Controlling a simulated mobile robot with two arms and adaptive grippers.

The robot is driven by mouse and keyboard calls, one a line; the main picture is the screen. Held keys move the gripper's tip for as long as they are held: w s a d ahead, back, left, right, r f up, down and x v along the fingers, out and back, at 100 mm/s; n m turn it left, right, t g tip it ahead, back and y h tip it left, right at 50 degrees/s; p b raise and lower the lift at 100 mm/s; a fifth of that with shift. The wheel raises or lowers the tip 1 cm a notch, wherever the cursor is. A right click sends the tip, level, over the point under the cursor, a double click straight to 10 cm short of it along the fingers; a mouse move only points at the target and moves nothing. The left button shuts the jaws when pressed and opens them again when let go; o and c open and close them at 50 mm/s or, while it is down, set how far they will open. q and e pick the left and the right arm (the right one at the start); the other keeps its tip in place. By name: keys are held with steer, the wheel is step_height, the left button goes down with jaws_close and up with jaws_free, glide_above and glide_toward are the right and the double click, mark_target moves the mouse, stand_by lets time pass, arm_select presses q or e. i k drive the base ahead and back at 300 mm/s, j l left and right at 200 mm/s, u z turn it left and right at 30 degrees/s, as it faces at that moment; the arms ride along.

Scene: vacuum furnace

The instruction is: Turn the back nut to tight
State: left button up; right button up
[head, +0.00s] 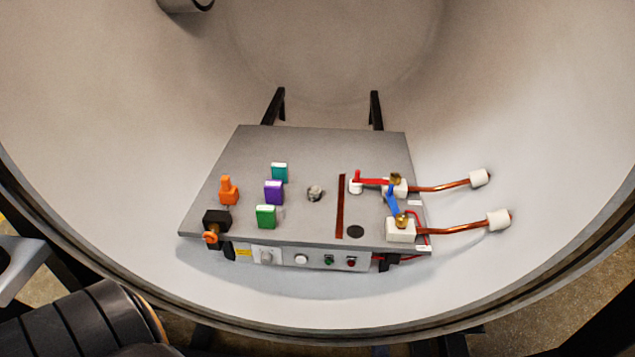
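The back nut (396,178) is small and brass-coloured. It sits on the back white block (400,190) at the right side of the grey panel. A red strip (372,181) runs left from this block to a small white post (355,188). A second brass nut (401,219) sits on the front white block (400,232). A blue strip (391,202) slants between the two blocks. How tight either nut is cannot be told. Neither gripper is in view; dark links of my own arm show at the lower left.
The panel (325,150) stands inside a large pale round chamber (520,110). Copper rods (440,187) with white ends reach right from both blocks. Coloured blocks, including a purple one (273,192), and an orange piece (229,190) stand at left. The chamber rim (300,328) curves across the front.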

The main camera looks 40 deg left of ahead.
mark_target(395, 179)
steer(key=i+l+u, duration=0.15)
steer(key=u, duration=0.8)
